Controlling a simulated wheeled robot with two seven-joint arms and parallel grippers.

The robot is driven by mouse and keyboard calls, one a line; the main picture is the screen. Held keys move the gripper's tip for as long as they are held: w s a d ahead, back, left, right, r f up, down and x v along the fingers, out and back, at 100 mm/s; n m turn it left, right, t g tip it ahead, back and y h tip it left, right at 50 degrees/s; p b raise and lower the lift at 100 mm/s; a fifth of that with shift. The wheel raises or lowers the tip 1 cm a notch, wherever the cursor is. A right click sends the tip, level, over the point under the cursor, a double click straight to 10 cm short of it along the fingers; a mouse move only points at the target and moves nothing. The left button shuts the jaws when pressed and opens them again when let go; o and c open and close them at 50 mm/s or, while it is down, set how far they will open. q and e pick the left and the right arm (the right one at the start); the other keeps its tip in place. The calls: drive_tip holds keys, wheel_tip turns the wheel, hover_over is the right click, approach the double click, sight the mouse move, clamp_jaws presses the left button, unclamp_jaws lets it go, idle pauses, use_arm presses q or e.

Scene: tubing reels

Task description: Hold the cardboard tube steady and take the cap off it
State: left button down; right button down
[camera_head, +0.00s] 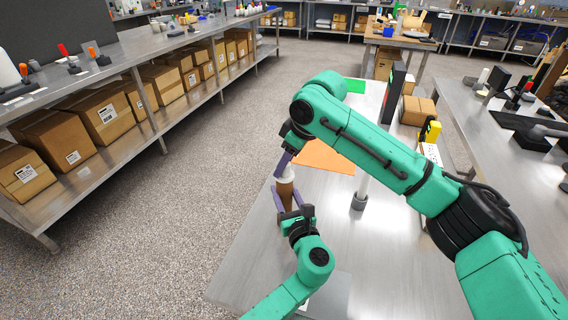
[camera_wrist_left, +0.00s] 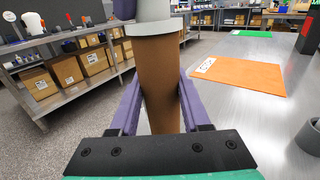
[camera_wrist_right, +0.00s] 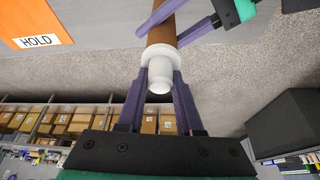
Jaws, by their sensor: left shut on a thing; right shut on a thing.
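The brown cardboard tube (camera_head: 285,193) stands upright above the metal table in the head view. It also shows in the left wrist view (camera_wrist_left: 158,85). My left gripper (camera_head: 291,197) is shut around the tube, with one purple finger on each side. The white cap (camera_head: 286,172) sits at the tube's upper end, and its rim meets the tube in the left wrist view (camera_wrist_left: 155,26). My right gripper (camera_wrist_right: 160,80) is shut on the cap from above. The cap's narrow knob (camera_wrist_right: 160,76) shows between its fingers. The tube's lower end is hidden.
An orange mat (camera_head: 326,156), marked HOLD in the right wrist view (camera_wrist_right: 40,20), lies behind the tube. A green mat (camera_head: 356,86) is farther back. A grey post base (camera_head: 359,201) stands to the right. The table's left edge is close to the tube.

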drive_tip(key=shift+r, duration=0.2)
idle(0.5)
drive_tip(key=shift+r, duration=0.9)
drive_tip(key=shift+r, duration=0.1)
wheel_tip(320, 180, up, 4)
drive_tip(key=shift+f, duration=0.1)
use_arm(q)
drive_tip(key=shift+c, duration=1.4)
unclamp_jaws()
